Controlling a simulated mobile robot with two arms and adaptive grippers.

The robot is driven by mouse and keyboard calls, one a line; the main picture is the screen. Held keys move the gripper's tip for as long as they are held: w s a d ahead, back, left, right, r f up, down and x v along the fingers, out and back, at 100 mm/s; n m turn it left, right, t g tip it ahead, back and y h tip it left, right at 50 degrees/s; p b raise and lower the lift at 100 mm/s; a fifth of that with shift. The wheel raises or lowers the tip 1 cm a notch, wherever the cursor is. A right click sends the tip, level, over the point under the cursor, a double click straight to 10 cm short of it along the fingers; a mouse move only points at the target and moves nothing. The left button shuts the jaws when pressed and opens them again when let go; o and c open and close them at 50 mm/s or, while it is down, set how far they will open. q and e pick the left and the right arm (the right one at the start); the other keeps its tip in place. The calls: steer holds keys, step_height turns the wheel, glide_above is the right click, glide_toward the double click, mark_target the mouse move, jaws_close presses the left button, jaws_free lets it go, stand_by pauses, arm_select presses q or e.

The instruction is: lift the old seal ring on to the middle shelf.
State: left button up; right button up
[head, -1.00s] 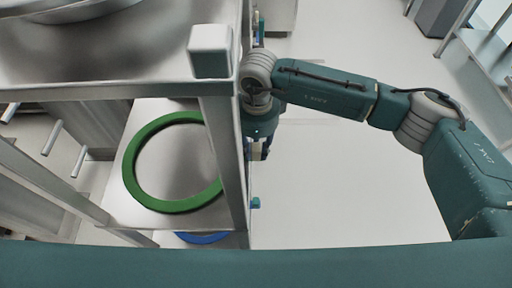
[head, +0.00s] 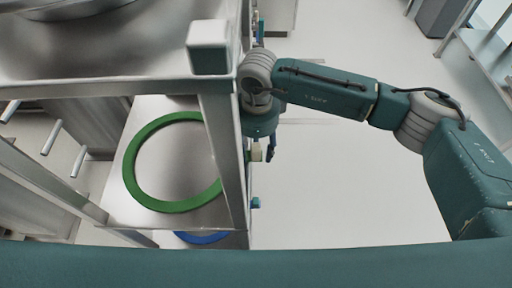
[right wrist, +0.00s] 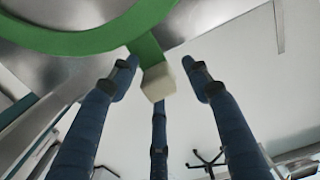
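A green ring (head: 150,197) lies flat on a metal shelf board (head: 120,205) of the rack, below the top board. It also shows from below in the right wrist view (right wrist: 92,42), with a green tab ending in a cream block (right wrist: 157,82). That block also shows in the head view (head: 257,154), sticking out past the rack post. My right gripper (right wrist: 160,92) has its blue fingers spread around the block, with visible gaps at the sides. Part of the ring is hidden behind the post. I cannot tell which ring is the old one. My left gripper is out of view.
A blue ring (head: 202,238) lies lower in the rack, mostly hidden. A round metal vessel (head: 75,8) stands on the top board. The rack's front post (head: 222,150) is close beside my right gripper. Open floor (head: 340,190) lies to the right.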

step_height(320, 180, up, 12)
stand_by(0.6)
steer(key=shift+s+d, duration=0.1)
stand_by(0.4)
